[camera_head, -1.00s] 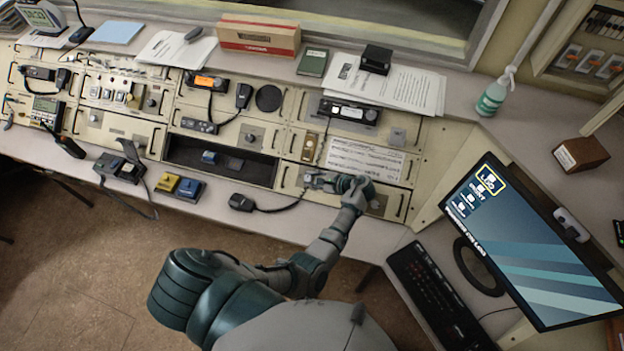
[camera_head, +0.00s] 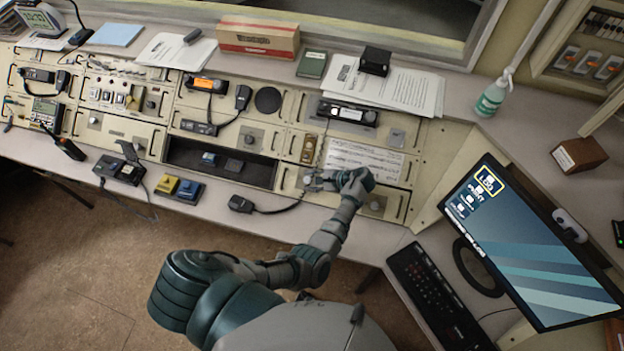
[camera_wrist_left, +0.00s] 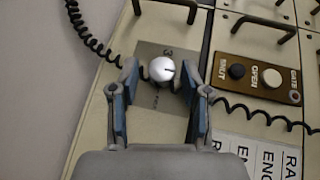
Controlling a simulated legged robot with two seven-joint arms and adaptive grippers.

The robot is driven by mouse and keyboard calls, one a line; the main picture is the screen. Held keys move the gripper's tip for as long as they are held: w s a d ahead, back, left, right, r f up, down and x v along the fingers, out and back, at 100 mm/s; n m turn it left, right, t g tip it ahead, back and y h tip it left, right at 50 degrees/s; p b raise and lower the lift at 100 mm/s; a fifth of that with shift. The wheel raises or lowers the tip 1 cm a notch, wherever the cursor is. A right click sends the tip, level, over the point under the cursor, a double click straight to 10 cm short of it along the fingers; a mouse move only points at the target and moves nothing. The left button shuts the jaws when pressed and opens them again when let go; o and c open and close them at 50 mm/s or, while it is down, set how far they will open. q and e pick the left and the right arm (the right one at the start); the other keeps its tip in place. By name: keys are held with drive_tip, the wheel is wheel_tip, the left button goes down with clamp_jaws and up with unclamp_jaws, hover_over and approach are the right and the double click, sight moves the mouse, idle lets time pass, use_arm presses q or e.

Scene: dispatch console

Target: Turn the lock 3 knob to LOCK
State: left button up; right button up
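The lock 3 knob is a round white knob (camera_wrist_left: 161,70) on a grey square plate (camera_wrist_left: 151,97) marked 3 in the left wrist view. A small dark mark shows on the knob; the plate's other lettering is too hidden to read. My left gripper (camera_wrist_left: 158,78) has its two blue-padded fingers on either side of the knob, with a visible gap on each side. In the head view my left gripper (camera_head: 322,181) is over the lower middle console panel, and its fingers partly cover the knob there. My right gripper is not in view.
A brown GATE panel (camera_wrist_left: 257,73) with SHUT and OPEN buttons sits beside the plate. A coiled black cord (camera_wrist_left: 255,110) runs close to the fingers. A metal handle (camera_wrist_left: 170,5) stands beyond the knob. A handheld microphone (camera_head: 241,203) lies left of the gripper on the desk.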

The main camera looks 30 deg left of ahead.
sight(340, 193)
use_arm(q)
drive_tip(key=shift+w+d+r, duration=0.15)
drive_tip(key=shift+d+r, duration=0.15)
drive_tip(key=shift+d, duration=0.1)
drive_tip(key=d, duration=0.7)
drive_tip(key=w+d, duration=0.1)
drive_tip(key=d, duration=0.3)
drive_tip(key=shift+w+d, duration=0.1)
drive_tip(key=shift+d, duration=0.45)
